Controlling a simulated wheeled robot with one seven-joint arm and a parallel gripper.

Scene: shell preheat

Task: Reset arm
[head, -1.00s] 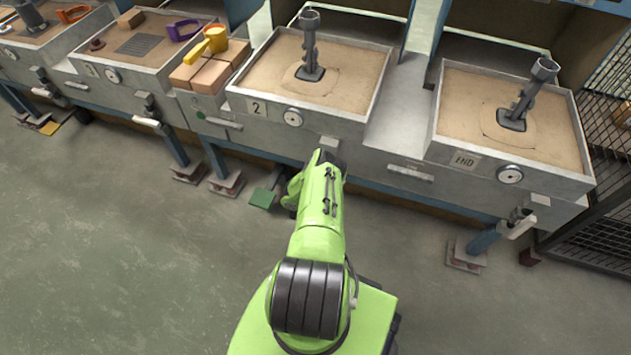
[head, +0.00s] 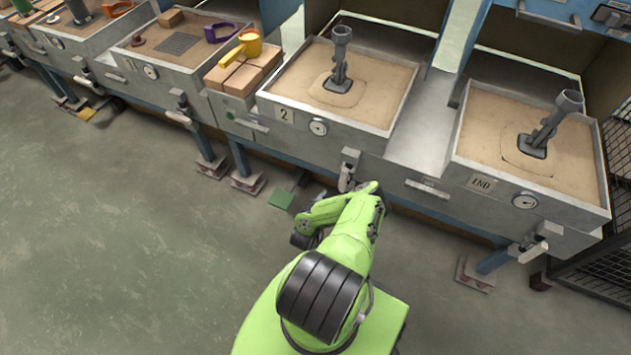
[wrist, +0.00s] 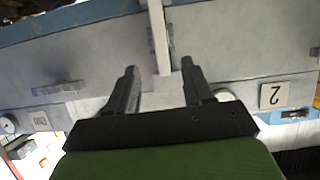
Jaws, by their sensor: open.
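My green arm (head: 340,240) is bent in front of the sand stations, with its far end folded back to the left, below station 2. My gripper (wrist: 160,75) shows in the wrist view with its two dark fingers apart and nothing between them. Beyond the fingers is the grey metal front of the stations (wrist: 100,55), with the "2" plate (wrist: 275,95) upside down at the right. In the head view the fingers cannot be made out.
The station 2 sand box (head: 300,75) and the END sand box (head: 475,120) each hold a grey tubular piece standing in sand. Handles jut from the fronts. The floor (head: 130,250) at left is clear.

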